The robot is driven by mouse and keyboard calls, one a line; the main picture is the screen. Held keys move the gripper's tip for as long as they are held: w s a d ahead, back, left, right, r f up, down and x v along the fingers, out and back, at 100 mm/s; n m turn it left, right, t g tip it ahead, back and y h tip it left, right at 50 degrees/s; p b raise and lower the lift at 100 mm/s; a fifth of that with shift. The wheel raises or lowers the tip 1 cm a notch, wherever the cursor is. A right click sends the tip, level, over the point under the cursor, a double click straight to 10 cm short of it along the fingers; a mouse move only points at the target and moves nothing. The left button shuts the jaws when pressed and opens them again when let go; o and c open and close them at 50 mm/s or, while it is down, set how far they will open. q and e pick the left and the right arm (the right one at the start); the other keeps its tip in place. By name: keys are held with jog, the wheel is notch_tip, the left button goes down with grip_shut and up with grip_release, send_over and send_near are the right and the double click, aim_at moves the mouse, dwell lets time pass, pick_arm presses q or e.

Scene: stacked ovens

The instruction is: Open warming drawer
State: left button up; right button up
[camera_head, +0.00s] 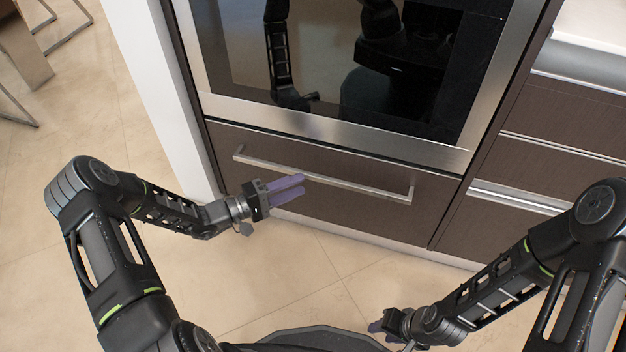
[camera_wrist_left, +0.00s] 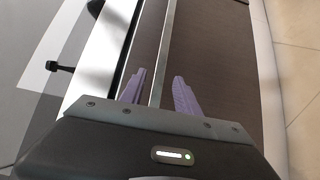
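The warming drawer (camera_head: 330,208) is a dark brown wood-grain front below the oven, and it is shut. Its long silver bar handle (camera_head: 350,184) runs across the upper part of the front. My left gripper (camera_head: 303,186) has purple fingers and is at the handle, left of its middle. In the left wrist view the fingers (camera_wrist_left: 160,90) are apart, and the handle bar (camera_wrist_left: 164,60) runs lengthwise in the gap between them. I cannot tell whether they touch it. My right gripper (camera_head: 375,328) is low in the head view, away from the drawer, its fingers partly hidden.
The oven (camera_head: 330,125) with a dark glass door and steel frame is above the drawer. Brown drawers (camera_head: 560,150) with steel handles stand on the right. A white panel (camera_head: 165,95) is on the left. Tiled floor (camera_head: 290,265) in front is free.

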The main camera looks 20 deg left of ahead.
aim_at(314, 179)
pick_arm(q)
jog(key=b+x, duration=0.1)
jog(key=x, duration=0.4)
jog(key=shift+w+d, duration=0.2)
jog(key=shift+d, duration=0.05)
jog(key=shift+c, duration=0.6)
grip_shut()
dwell(0.6)
